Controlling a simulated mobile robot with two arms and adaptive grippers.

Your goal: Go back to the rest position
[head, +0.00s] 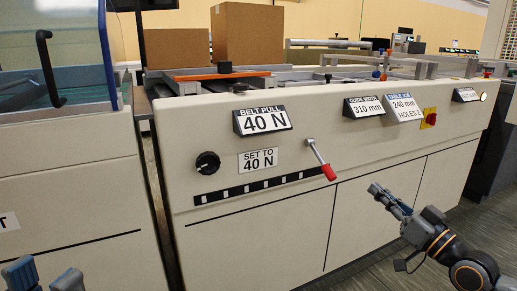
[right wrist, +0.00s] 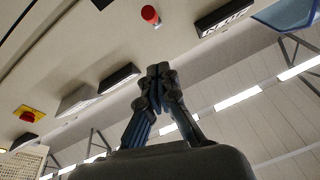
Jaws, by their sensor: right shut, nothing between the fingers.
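My right gripper (head: 388,199) is at the lower right of the head view, in front of the machine's cream lower panels and apart from them. In the right wrist view its fingers (right wrist: 158,72) meet at the tips with nothing between them. My left gripper (head: 45,278) shows only in part at the bottom left edge of the head view. Its two finger parts stand apart, with nothing seen between them. The machine (head: 300,190) carries a lever with a red handle (head: 328,172), which also shows in the right wrist view (right wrist: 150,15).
The machine front has a black knob (head: 207,163), a "BELT PULL 40 N" display (head: 262,120) and a red stop button on yellow (head: 429,117). Cardboard boxes (head: 248,35) stand on top. Another cream unit (head: 70,180) stands at left. Grey floor (head: 360,270) is clear at lower right.

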